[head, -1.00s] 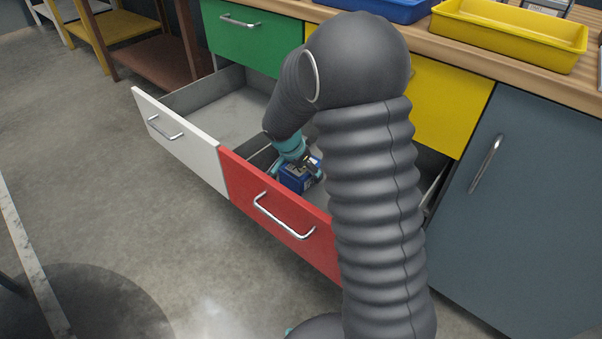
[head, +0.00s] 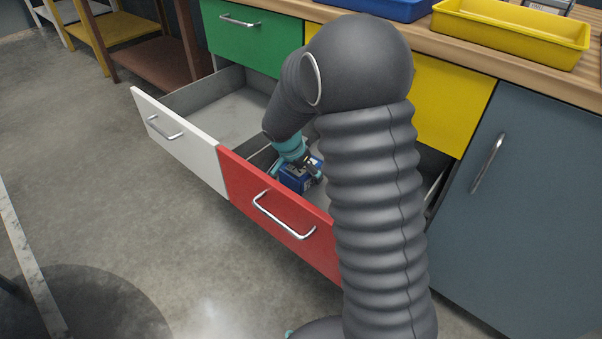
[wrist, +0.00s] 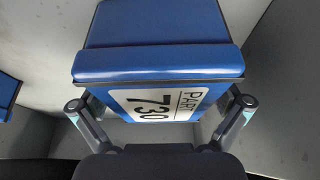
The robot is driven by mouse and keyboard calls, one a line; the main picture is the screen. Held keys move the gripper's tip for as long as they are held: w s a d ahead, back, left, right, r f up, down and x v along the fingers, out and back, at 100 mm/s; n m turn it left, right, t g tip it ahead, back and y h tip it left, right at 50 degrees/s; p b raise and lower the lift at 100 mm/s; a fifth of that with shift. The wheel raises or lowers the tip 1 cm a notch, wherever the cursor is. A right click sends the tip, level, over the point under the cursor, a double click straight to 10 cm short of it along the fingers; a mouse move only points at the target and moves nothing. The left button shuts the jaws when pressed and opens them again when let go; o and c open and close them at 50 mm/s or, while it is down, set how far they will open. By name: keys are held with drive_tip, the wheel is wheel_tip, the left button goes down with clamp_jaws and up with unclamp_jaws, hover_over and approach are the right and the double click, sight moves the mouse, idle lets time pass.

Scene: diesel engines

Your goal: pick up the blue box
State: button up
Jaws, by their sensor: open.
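The blue box (head: 296,178) lies inside the open red-fronted drawer (head: 277,205). In the wrist view the blue box (wrist: 158,60) fills the upper middle, with a white label reading "PART 730" on its near face. My gripper (head: 306,168) reaches down into the drawer at the box. In the wrist view my gripper (wrist: 161,108) is open, with one finger at each side of the labelled face. I cannot tell whether the fingers touch the box. My arm hides the right part of the drawer in the head view.
A second open drawer with a white front (head: 180,142) is to the left and looks empty. Part of another blue object (wrist: 8,95) shows at the wrist view's left edge. Grey drawer walls are close by. Yellow (head: 510,32) and blue (head: 385,8) trays stand on the worktop above.

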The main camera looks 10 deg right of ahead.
drive_tip(key=c, duration=1.3)
drive_tip(key=shift+c, duration=0.8)
drive_tip(key=shift+r, duration=0.1)
